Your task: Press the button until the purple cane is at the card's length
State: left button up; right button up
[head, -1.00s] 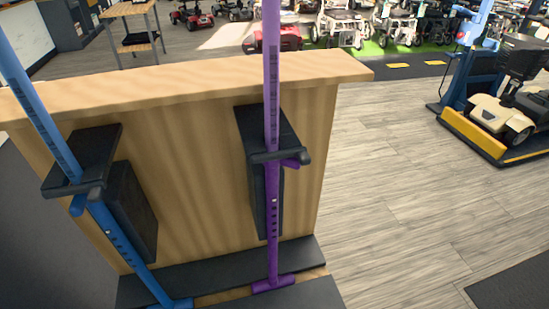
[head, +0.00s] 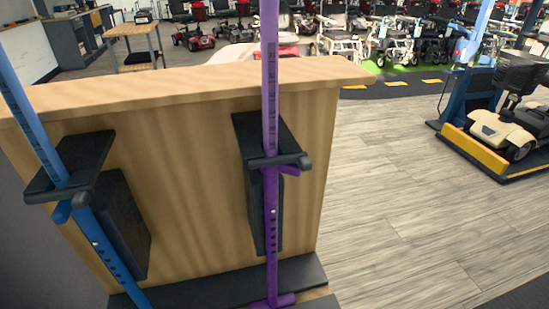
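The purple cane (head: 270,95) stands upright in front of a wooden counter panel, held by a black clamp bracket (head: 274,161). Its lower tube has a row of dark holes with a light button (head: 273,212) showing in it. Its foot (head: 272,301) is near the bottom edge. Its top runs out of the picture. A blue cane (head: 32,125) leans tilted in a second black bracket (head: 68,180) at the left. Its lower tube also has holes and a light spot. No card is seen. Neither of my grippers shows.
The wooden counter (head: 180,85) has a bare top. Dark base strips lie at its foot. Open wood floor (head: 400,200) is to the right. A beige scooter (head: 505,130) stands on a blue and yellow lift. A small wooden cart (head: 135,45) and rows of scooters are behind.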

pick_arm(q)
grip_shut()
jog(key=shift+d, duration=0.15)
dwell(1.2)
